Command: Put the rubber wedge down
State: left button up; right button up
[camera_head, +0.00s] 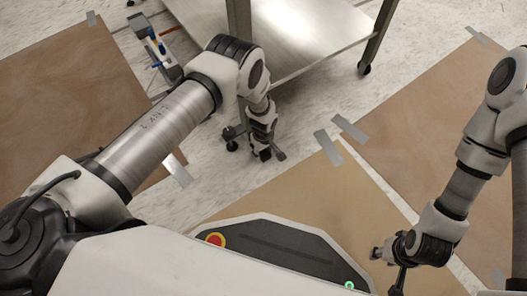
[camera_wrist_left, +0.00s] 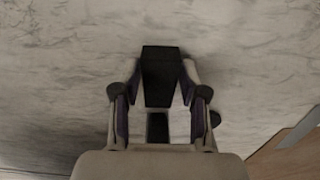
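The rubber wedge is a dark, near-black block; in the left wrist view the wedge (camera_wrist_left: 161,76) sits between the two fingertips of my left gripper (camera_wrist_left: 160,92), with a finger against each side. In the head view my left gripper (camera_head: 264,148) points down close to the pale floor, beside the metal cart's near leg. The wedge is small and dark there and hard to separate from the fingers. Whether it touches the floor I cannot tell. My right gripper (camera_head: 386,268) is at the lower right of the head view, with its fingers apart and nothing seen between them.
A metal cart (camera_head: 310,30) on casters stands at the top, with one caster (camera_head: 231,146) right beside my left gripper. Brown boards (camera_head: 60,100) taped to the floor lie left and right. A small grey and blue device (camera_head: 150,45) stands at the upper left.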

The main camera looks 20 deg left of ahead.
aim_at(263, 153)
pick_arm(q)
jog(key=shift+o, duration=0.4)
jog(key=shift+r, duration=0.1)
jog(key=shift+r+p, duration=0.35)
jog(key=shift+p, duration=0.05)
notch_tip(263, 153, up, 12)
jog(key=p, duration=0.6)
jog(key=s+a+m, duration=0.5)
jog(key=s+a, duration=0.2)
jog(key=s, duration=0.6)
jog(key=s+a+r+m, duration=0.1)
jog(key=s+r+m, duration=0.1)
jog(key=s, duration=0.5)
jog(key=s+a+r+m, duration=0.1)
jog(key=s+r+m, duration=0.2)
jog(key=s+r, duration=0.2)
jog(key=shift+s+a+r, duration=0.25)
jog(key=shift+s+a, duration=0.15)
jog(key=shift+s, duration=0.65)
